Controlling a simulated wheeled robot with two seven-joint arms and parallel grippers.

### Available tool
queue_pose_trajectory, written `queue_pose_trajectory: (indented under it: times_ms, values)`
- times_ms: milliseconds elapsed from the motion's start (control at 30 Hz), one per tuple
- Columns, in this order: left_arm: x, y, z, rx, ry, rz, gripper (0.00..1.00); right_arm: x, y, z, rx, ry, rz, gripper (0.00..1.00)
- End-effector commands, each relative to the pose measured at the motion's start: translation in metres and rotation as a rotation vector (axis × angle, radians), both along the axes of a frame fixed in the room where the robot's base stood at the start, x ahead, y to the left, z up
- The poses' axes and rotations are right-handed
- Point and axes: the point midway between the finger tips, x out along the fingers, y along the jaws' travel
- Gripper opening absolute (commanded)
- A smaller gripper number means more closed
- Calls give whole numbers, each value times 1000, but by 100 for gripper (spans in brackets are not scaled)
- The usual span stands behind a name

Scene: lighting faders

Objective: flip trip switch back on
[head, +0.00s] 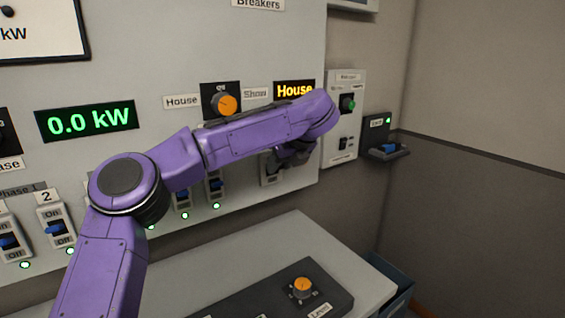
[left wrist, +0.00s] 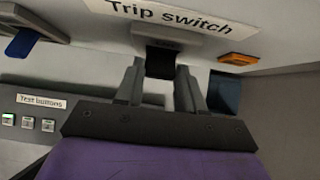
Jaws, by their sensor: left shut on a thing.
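The trip switch (left wrist: 160,62) shows in the left wrist view as a dark lever under the panel label "Trip switch" (left wrist: 180,16). My left gripper (left wrist: 160,75) has its two fingers on either side of the lever and is shut on it. In the head view my left gripper (head: 284,158) is at the lower right of the big panel, partly behind my purple arm. The switch's pale housing (head: 267,180) shows just below it. I cannot tell the lever's exact position. My right gripper is in neither view.
An orange lamp (left wrist: 238,59) sits beside the switch. The green display (head: 87,121) reads 0.0 kW. Breakers with blue levers and green lights line the panel bottom, including breaker 2 (head: 55,228). A desk (head: 300,245) with an orange knob (head: 302,287) stands below.

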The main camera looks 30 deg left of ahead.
Motion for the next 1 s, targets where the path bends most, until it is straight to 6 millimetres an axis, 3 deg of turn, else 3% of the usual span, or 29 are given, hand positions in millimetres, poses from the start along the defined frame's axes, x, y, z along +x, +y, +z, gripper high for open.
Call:
queue_pose_trajectory:
  times_ms: [600,633,700,1000]
  values:
    - [1,3,4,-31,8,1,8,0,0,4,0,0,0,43]
    - [1,3,4,-31,8,1,48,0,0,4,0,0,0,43]
    - [1,2,4,-31,9,1,64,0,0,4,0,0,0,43]
    - [1,0,5,-31,11,0,64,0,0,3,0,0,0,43]
